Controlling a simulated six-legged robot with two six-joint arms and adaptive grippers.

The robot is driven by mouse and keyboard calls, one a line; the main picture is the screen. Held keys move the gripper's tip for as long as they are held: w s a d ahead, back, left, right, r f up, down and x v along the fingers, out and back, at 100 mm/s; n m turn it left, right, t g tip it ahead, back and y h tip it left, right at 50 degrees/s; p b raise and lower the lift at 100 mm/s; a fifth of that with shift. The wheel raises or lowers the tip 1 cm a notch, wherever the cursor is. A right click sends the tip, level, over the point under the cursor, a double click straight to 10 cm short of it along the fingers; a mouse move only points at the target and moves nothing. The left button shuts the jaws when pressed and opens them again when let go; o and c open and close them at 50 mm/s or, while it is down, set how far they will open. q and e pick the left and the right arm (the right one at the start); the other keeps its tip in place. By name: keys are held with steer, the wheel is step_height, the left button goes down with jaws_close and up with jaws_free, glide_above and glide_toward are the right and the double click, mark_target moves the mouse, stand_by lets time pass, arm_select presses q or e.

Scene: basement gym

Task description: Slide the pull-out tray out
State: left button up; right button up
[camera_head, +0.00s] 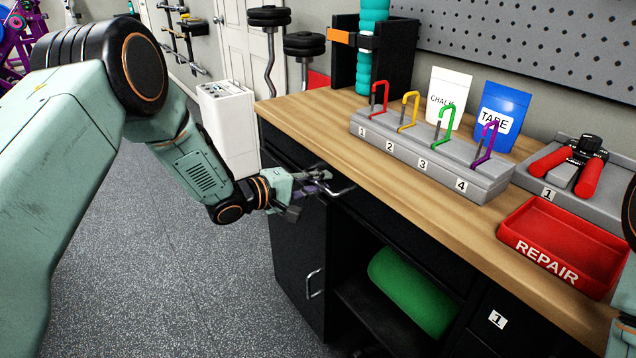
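The task's pull-out tray seems to be the black front (388,231) just under the wooden worktop; it looks flush with the bench, and no open tray interior shows. A metal bar handle (345,190) sticks out from this front near its left part. My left gripper (316,188) reaches in from the left with its fingers at the handle, overlapping its left part. The fingers are small and dark here, so I cannot tell whether they are closed around the bar. Of my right arm only pieces show at the right edge; its gripper is out of view.
The worktop (330,121) bears a numbered rack (432,168) with coloured hooks, a red REPAIR bin (565,245), and chalk and tape pouches. Below are a cabinet door with a handle (314,284) and a shelf with a green roll (413,291). The floor (180,270) before the bench is clear.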

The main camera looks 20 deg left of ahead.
arm_select(q)
steer(key=shift+a, duration=0.15)
steer(key=c, duration=0.3)
jaws_close()
